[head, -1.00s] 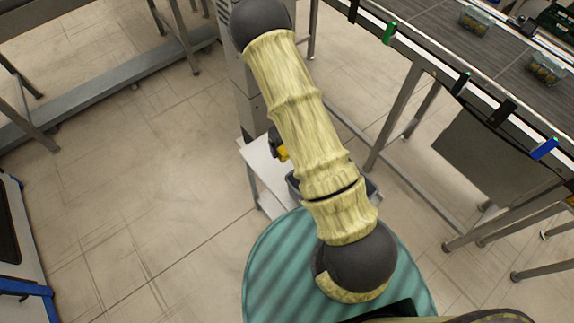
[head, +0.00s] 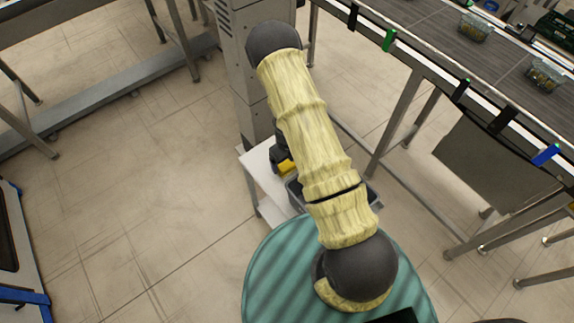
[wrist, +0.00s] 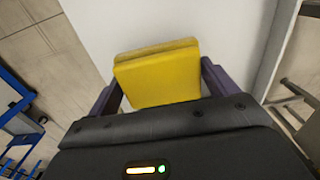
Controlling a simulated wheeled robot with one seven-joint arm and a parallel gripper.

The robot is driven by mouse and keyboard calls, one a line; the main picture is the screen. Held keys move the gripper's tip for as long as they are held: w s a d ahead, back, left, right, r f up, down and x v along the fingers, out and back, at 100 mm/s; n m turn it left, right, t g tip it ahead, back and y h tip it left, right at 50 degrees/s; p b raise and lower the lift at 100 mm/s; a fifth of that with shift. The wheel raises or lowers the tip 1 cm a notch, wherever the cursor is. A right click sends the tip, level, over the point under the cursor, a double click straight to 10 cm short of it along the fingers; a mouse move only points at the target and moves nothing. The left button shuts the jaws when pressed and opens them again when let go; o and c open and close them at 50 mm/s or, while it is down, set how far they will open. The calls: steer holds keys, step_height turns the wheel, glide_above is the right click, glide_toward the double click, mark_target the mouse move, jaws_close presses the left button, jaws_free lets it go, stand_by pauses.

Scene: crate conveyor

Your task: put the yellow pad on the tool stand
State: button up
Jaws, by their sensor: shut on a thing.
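The yellow pad (wrist: 158,78) is between the two dark fingers of my gripper (wrist: 157,74) in the wrist view. My gripper is shut on it. In the head view the pad (head: 288,168) shows as a small yellow patch beside my arm, over the white top of the tool stand (head: 259,165). The white stand top (wrist: 225,32) also fills the space behind the pad in the wrist view. I cannot tell whether the pad touches it. My arm hides part of the stand and most of my gripper in the head view.
A grey bin (head: 293,190) sits at the stand's right side, partly behind my arm. A grey column (head: 250,95) rises behind the stand. A conveyor (head: 430,35) with clear boxes runs at the upper right. The floor to the left is open.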

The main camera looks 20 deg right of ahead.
mark_target(287, 166)
step_height(287, 166, down, 4)
steer(key=shift+r, duration=0.15)
steer(key=o, duration=0.7)
step_height(287, 166, up, 12)
steer(key=shift+r+p, duration=0.1)
steer(key=shift+p, duration=0.5)
